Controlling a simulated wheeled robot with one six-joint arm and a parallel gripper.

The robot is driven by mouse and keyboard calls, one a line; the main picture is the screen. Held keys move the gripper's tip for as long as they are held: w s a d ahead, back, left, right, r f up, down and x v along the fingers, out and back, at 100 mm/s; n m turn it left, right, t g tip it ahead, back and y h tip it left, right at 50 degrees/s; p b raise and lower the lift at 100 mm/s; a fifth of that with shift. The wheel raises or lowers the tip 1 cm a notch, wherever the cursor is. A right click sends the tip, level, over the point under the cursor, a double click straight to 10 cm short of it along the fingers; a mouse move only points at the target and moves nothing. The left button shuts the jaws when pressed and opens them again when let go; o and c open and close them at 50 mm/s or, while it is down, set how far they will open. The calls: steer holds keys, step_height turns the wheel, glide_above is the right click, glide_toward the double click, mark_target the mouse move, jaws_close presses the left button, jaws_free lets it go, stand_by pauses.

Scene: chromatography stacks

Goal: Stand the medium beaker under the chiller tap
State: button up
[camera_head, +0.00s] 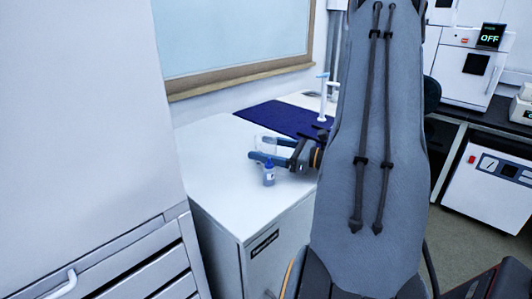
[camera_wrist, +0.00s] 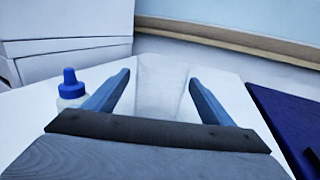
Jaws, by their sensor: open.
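A clear glass beaker (camera_head: 267,145) stands on the white top of a low cabinet, partly hidden by my gripper (camera_head: 254,148). In the wrist view the beaker (camera_wrist: 162,88) is faint and see-through between the two blue fingers of my gripper (camera_wrist: 157,84). The fingers are spread, one on each side of it; whether they touch the glass I cannot tell. A white tap (camera_head: 324,95) with a blue handle rises behind, at the dark blue mat, partly beside my arm.
A blue-capped bottle (camera_head: 268,174) stands close to my gripper; it shows left of the fingers in the wrist view (camera_wrist: 71,90). The dark blue mat (camera_head: 262,116) lies behind. The white cabinet top (camera_head: 226,170) is clear at the front left. A tall white cabinet (camera_head: 85,110) stands at left.

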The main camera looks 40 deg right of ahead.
steer(key=c, duration=1.3)
steer(key=shift+r, duration=0.15)
